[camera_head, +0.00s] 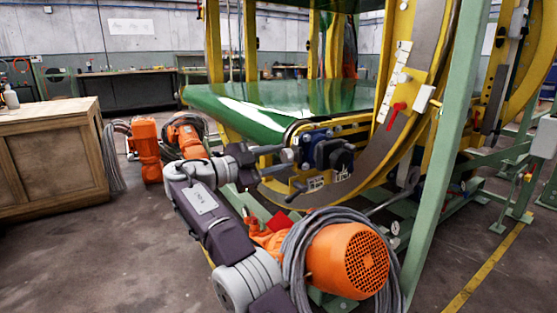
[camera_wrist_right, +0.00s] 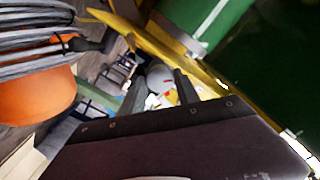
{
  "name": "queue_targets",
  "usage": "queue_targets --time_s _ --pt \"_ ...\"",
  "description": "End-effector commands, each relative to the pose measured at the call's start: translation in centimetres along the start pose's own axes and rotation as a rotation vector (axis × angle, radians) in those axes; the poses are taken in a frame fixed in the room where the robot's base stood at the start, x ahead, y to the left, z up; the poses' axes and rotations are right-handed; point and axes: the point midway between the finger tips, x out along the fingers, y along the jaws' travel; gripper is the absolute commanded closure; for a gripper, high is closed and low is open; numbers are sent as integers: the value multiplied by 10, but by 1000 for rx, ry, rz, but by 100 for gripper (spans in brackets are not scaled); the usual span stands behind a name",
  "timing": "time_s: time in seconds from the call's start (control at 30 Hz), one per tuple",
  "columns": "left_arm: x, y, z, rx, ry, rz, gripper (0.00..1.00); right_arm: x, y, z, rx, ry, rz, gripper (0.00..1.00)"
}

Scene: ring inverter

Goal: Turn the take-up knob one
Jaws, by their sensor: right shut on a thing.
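The take-up knob (camera_head: 287,156) is a small grey rounded knob at the left end of a dark blue and black take-up block (camera_head: 325,150), below the green belt. In the right wrist view the knob (camera_wrist_right: 160,78) shows as a grey ball between the two dark fingers. My right gripper (camera_head: 279,159) reaches it from the left, with one finger above and one below. In the wrist view my right gripper (camera_wrist_right: 158,92) is shut on the knob. How far the knob has turned cannot be seen. My left gripper is not in view.
The green belt (camera_head: 290,97) lies just above the gripper. A yellow curved ring frame (camera_head: 340,185) is close behind and below.

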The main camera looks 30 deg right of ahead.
Motion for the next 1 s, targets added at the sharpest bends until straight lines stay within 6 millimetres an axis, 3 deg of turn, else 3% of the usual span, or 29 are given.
queue_targets --time_s 0.27,0.3,0.37,0.7,1.0 --pt "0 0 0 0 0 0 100 -1 2 1 -3 -2 4 100" --pt "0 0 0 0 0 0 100 -1 2 1 -3 -1 4 54" --pt "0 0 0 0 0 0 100 0 1 1 -3 -1 4 40" --pt "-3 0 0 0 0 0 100 -4 -1 0 -2 -1 1 40" --pt "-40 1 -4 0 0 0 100 -67 -4 -4 -5 -2 -1 40"
